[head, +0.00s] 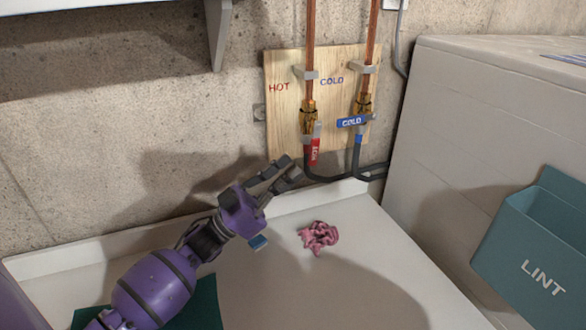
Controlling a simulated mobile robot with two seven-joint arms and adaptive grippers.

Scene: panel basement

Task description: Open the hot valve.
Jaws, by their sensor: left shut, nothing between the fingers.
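The hot valve (308,115) is brass on the left copper pipe, in front of a wooden board marked HOT and COLD. Its red handle (315,150) points down, roughly in line with the pipe. The cold valve (363,103) sits on the right pipe, with its blue handle (351,121) lying across the pipe. My left gripper (289,167) is shut and empty, just below and left of the red handle in the picture. I cannot tell whether it touches the handle. My right gripper is not in view.
Black hoses (340,178) run from the valves to the right. A white appliance (440,110) with a teal LINT bin (540,240) stands at right. A shelf bracket (218,35) hangs above left.

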